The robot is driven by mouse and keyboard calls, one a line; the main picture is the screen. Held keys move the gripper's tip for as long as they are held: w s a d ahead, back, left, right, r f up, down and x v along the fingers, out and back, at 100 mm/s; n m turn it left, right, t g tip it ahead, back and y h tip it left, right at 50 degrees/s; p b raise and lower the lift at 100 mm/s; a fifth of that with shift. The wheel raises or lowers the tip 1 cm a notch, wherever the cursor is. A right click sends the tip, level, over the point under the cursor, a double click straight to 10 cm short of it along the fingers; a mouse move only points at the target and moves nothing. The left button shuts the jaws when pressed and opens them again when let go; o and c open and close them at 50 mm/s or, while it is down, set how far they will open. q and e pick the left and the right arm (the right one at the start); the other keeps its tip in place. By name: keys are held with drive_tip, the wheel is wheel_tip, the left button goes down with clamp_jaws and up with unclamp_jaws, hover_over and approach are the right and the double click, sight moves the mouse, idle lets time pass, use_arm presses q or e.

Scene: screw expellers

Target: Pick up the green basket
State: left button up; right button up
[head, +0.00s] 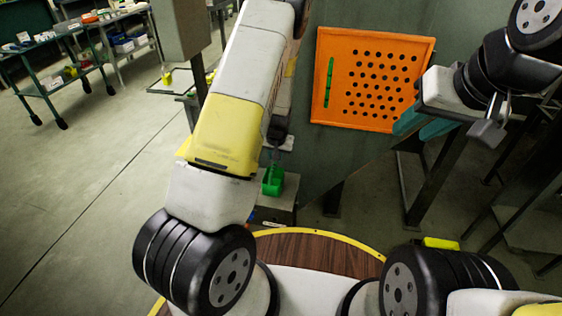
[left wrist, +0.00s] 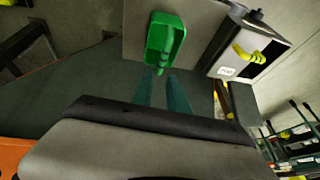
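The green basket (head: 273,180) is small and stands on a grey box-like stand beside the machine, low in the middle of the head view. It also shows in the left wrist view (left wrist: 166,40), with its narrow handle end toward my left gripper. My left gripper (left wrist: 161,74) has two teal fingers with a gap between them; their tips are close to the handle end. I cannot tell whether they touch it. In the head view my left arm hides most of that gripper. My right gripper (head: 424,122) is open and empty, in front of the orange panel's right edge.
The orange perforated panel (head: 342,44) with a green handle (head: 329,82) is on the grey-green machine. A grey box (left wrist: 238,50) with yellow handle shows right of the basket. Tables with items (head: 75,75) stand far left. The left floor is clear.

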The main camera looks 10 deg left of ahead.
sight(273, 172)
use_arm(q)
drive_tip(key=shift+m+y, duration=0.3)
drive_tip(key=f, duration=0.4)
drive_tip(key=a+f, duration=0.1)
drive_tip(key=f, duration=0.1)
drive_tip(key=shift+w+a+f, duration=0.1)
drive_tip(key=shift+w, duration=0.15)
drive_tip(key=x, duration=0.7)
drive_tip(key=shift+w, duration=0.3)
clamp_jaws()
